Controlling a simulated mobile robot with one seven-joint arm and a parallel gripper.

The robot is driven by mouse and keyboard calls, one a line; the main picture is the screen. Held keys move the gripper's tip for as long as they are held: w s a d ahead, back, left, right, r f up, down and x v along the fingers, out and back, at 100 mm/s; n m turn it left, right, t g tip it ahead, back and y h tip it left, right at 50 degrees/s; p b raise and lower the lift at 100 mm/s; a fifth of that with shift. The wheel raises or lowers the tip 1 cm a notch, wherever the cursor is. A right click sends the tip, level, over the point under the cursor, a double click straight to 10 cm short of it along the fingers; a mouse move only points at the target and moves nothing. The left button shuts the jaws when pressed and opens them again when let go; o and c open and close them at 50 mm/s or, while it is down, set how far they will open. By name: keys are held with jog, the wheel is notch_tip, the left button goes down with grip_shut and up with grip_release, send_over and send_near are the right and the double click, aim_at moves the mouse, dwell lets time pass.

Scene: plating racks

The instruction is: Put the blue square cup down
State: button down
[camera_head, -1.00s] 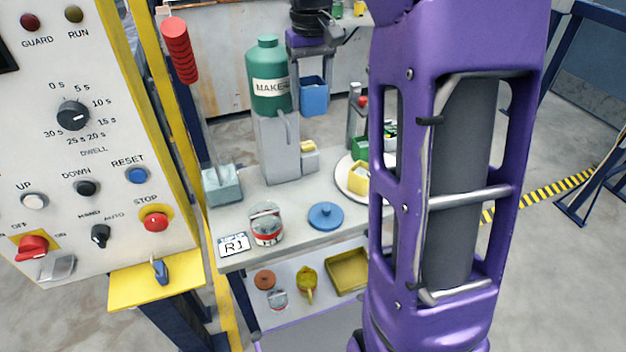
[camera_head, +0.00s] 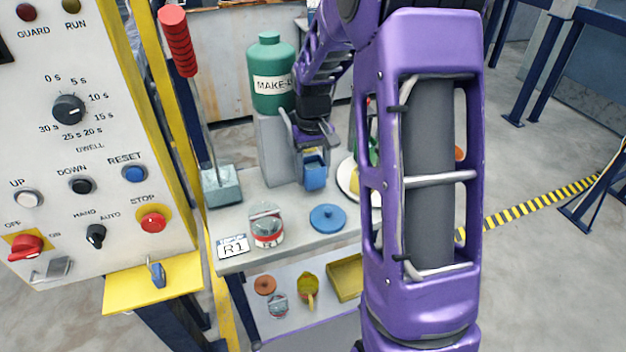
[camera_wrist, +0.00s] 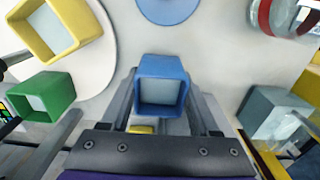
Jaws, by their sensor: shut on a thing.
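The blue square cup (camera_head: 315,174) is upright at the shelf's middle, below my gripper (camera_head: 314,156). In the wrist view the blue square cup (camera_wrist: 161,65) sits between the two fingers of my gripper (camera_wrist: 160,102), with its opening facing the camera. My gripper is shut on the cup. The cup is over the grey tabletop (camera_head: 285,212), behind the blue round lid (camera_head: 327,217). I cannot tell whether its base touches the tabletop.
A white round plate (camera_wrist: 100,62) lies close left of the cup in the wrist view, with a yellow square cup (camera_wrist: 45,48) and a green square cup (camera_wrist: 42,97) there. A red-banded jar (camera_head: 266,228) and a grey block (camera_head: 222,187) stand left in the head view.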

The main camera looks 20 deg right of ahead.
jog(key=shift+f, duration=1.25)
jog(key=shift+f, duration=0.2)
jog(key=shift+c, duration=0.6)
grip_release()
